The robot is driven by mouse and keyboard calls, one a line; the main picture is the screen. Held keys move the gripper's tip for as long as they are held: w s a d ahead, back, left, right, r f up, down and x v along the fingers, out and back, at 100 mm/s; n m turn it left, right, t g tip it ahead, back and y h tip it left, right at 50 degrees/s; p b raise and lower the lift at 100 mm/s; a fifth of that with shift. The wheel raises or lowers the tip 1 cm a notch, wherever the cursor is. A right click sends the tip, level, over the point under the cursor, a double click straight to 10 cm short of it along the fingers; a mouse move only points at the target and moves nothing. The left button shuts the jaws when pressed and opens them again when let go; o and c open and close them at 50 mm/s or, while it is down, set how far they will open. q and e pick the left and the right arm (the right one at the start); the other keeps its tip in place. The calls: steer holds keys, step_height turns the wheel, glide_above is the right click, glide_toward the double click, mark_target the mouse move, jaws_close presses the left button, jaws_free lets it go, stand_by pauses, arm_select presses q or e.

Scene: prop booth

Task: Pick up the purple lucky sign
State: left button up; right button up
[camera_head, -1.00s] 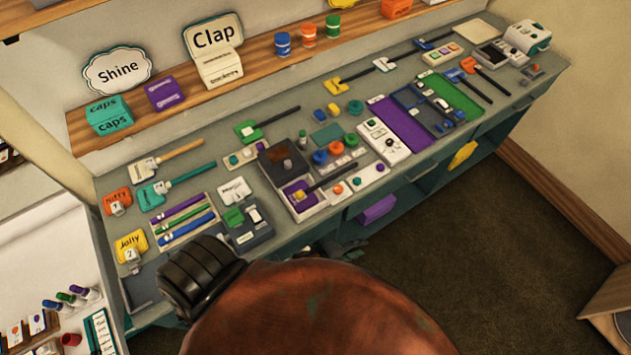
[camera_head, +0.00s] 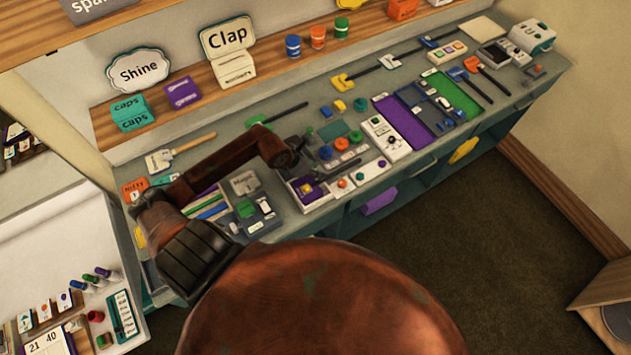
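I cannot read the word "lucky" on anything. A purple block (camera_head: 182,93) with small pale lettering stands on the wooden ledge beside the teal "caps" boxes. Another purple piece (camera_head: 380,201) shows at the open front below the bench top. I cannot tell whether either is the sign. My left arm reaches in from the left over the bench. Its dark gripper (camera_head: 303,153) is above the middle of the bench, apart from both purple things; its fingers are too small and dark to read. My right gripper is not in view.
Open floor (camera_head: 480,240) lies at the right.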

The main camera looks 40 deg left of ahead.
mark_target(329, 176)
arm_select(q)
steer(key=x, duration=0.2)
steer(key=p+x, duration=0.1)
steer(key=x, duration=0.3)
steer(key=shift+d+f+p, duration=0.2)
steer(key=shift+d+p, duration=0.15)
steer(key=shift+d, duration=0.05)
steer(key=shift+w+f, duration=0.15)
steer(key=shift+f, duration=0.25)
steer(key=shift+c, duration=0.7)
jaws_close()
